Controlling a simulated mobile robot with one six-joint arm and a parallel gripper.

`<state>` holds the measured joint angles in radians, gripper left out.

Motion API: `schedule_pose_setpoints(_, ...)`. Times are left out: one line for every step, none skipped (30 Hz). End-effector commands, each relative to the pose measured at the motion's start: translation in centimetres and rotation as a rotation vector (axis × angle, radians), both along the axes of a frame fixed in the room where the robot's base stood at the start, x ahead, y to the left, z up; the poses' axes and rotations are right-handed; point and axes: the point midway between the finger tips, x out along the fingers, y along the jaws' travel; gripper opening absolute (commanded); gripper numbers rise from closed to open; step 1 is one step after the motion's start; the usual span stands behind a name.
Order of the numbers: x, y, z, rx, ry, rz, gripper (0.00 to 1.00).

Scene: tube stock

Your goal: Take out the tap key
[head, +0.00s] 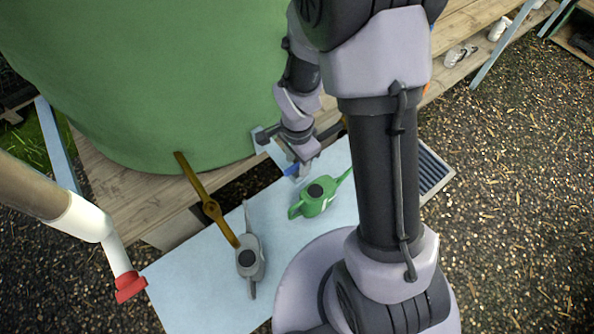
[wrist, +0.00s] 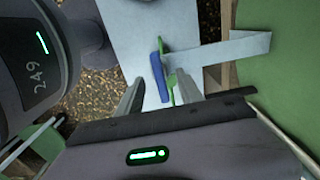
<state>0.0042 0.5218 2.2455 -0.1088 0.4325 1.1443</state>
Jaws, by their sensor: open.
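A blue bar (wrist: 158,78), which looks like the tap key, stands at the end of a pale blue bracket (wrist: 235,48) in the wrist view. A small blue piece (head: 291,171) shows beside my gripper (head: 302,168) in the head view. In the wrist view my gripper (wrist: 160,80) is open, with one finger on each side of the blue bar. I see no clear contact between fingers and bar. Green bits show behind the bar; I cannot tell whether they belong to it. The lower part of the key is hidden.
A large green tank (head: 150,80) stands on wooden planks (head: 125,195). A green watering can (head: 320,197) and a grey one (head: 250,262) stand on a pale blue board (head: 190,285). Gravel lies at the right.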

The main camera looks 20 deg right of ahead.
Motion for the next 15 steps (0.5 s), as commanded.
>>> schedule_pose_setpoints(-0.08, 0.06, -1.59, 0.0, 0.003, 0.001, 0.44)
schedule_pose_setpoints(-0.07, 0.06, -1.89, 0.0, 0.003, 0.001, 0.44)
schedule_pose_setpoints(-0.02, 0.08, -2.0, 0.001, 0.001, 0.002, 0.44)
schedule_pose_setpoints(0.0, 0.07, -1.93, 0.001, 0.0, 0.002, 0.44)
schedule_pose_setpoints(0.01, 0.08, -1.81, 0.0, 0.0, 0.002, 0.44)
schedule_pose_setpoints(0.02, 0.08, -1.72, 0.0, 0.0, 0.002, 0.44)
schedule_pose_setpoints(0.01, 0.08, -1.69, 0.0, 0.0, 0.002, 0.44)
schedule_pose_setpoints(0.01, 0.08, -1.68, 0.0, 0.0, 0.002, 0.44)
schedule_pose_setpoints(0.0, 0.09, -1.67, 0.0, 0.0, 0.002, 0.36)
schedule_pose_setpoints(0.0, 0.09, -1.66, 0.0, 0.0, 0.002, 0.3)
schedule_pose_setpoints(0.0, 0.09, -1.66, 0.001, 0.0, 0.002, 0.24)
schedule_pose_setpoints(0.0, 0.09, -1.66, 0.001, 0.0, 0.002, 0.16)
schedule_pose_setpoints(0.0, 0.09, -1.66, 0.001, 0.0, 0.002, 0.1)
schedule_pose_setpoints(0.0, 0.09, -1.66, 0.001, 0.0, 0.002, 0.04)
schedule_pose_setpoints(0.0, 0.09, -1.66, 0.001, 0.0, 0.002, 0.0)
